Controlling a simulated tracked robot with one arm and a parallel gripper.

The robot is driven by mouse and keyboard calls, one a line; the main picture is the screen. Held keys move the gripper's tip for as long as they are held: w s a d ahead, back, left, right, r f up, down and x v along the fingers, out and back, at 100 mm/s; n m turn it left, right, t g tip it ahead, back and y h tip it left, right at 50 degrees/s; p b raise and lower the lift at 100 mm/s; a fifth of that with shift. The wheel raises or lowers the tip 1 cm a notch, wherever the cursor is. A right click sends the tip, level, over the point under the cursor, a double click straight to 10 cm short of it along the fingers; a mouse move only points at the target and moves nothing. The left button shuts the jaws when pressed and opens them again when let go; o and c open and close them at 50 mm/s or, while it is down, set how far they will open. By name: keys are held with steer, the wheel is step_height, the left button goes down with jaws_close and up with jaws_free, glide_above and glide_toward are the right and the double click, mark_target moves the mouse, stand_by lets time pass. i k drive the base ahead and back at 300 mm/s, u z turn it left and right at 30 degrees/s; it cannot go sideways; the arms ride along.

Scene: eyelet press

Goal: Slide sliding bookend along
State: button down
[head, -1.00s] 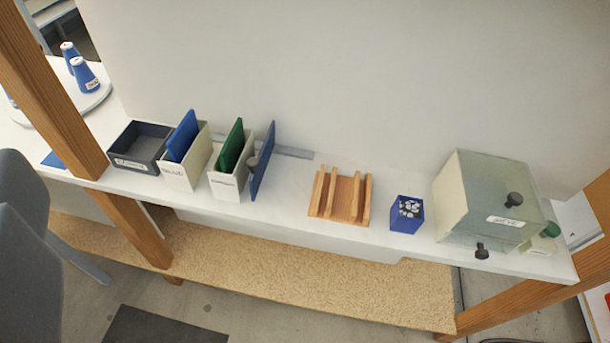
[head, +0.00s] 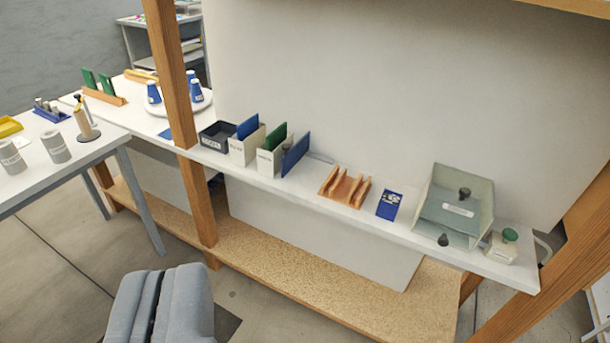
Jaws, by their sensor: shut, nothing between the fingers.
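The sliding bookend looks to be the upright blue plate (head: 296,152) on the white shelf, just right of the pale box with a green panel. A short grey rail (head: 321,158) shows behind it and runs to the right. The knob on the plate is hard to make out from here. The plate stands close to the pale box; I cannot tell whether they touch.
Wooden posts (head: 180,100) frame the shelf (head: 405,235). A table (head: 60,175) is at left.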

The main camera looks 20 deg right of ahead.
mark_target(291, 158)
steer(key=z, duration=0.6)
steer(key=i, duration=1.6)
steer(key=u, duration=0.4)
